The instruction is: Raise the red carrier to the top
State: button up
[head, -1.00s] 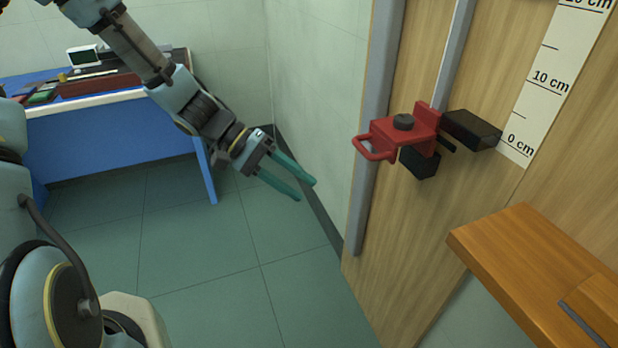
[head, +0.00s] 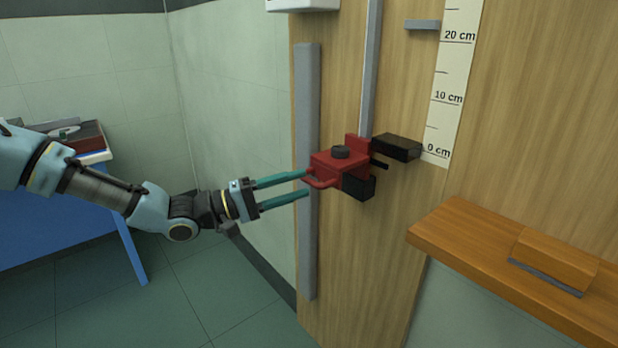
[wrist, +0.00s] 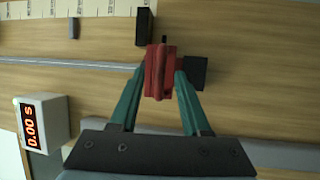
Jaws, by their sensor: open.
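The red carrier (head: 336,163) sits on a vertical grey rail (head: 371,60) on the wooden board, level with the 0 cm mark. In the wrist view, the carrier (wrist: 158,58) shows between the fingertips of my gripper (wrist: 158,75), with one finger on each side. I cannot tell whether a finger touches it.
A black block (head: 397,147) is beside the carrier, by the printed scale (head: 449,85). A small grey bracket (head: 423,24) is higher up. A wooden shelf (head: 465,225) juts out at lower right. A timer (wrist: 42,121) reads 0.00 s.

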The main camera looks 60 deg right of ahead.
aim_at(307, 182)
jog(key=shift+x, duration=1.85)
grip_shut()
